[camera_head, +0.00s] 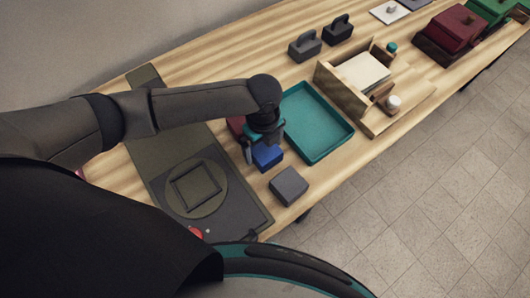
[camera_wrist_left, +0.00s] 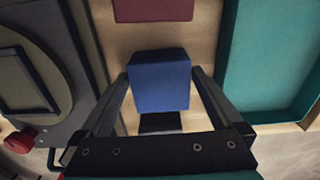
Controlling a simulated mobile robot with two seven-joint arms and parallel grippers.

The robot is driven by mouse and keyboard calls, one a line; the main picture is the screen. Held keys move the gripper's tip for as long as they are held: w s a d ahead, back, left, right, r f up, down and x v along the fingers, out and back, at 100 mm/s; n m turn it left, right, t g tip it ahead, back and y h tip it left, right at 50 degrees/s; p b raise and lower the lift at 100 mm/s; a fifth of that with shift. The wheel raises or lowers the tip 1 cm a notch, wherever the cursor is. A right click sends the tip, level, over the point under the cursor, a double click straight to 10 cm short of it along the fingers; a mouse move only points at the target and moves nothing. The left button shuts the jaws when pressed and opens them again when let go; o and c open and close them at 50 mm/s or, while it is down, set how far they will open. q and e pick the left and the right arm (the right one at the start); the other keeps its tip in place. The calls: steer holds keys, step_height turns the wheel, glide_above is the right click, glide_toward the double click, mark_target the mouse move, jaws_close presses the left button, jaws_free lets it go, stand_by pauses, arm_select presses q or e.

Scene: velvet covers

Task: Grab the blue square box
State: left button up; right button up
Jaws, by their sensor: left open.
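The blue square box (camera_head: 266,156) stands on the wooden table beside the teal tray, under my left gripper (camera_head: 258,145). In the left wrist view the blue box (camera_wrist_left: 159,82) lies between the two open fingers of my left gripper (camera_wrist_left: 160,95). One finger is on each side of it, and I cannot tell whether they touch it. A grey box (camera_head: 288,186) stands just in front of the blue one. A red box (camera_wrist_left: 153,10) is behind it, partly hidden by my arm in the head view. My right gripper is not in view.
The teal tray (camera_head: 342,139) is empty and close on the right. A dark panel with a square frame (camera_head: 228,211) and a red knob (camera_head: 195,232) lies on the left. A wooden organiser (camera_head: 327,82) and dark handled blocks (camera_head: 305,46) stand farther back. The table's front edge is near the grey box.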

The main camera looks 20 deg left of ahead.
arm_select(q)
steer(key=shift+f, duration=0.55)
steer(key=c, duration=1.2)
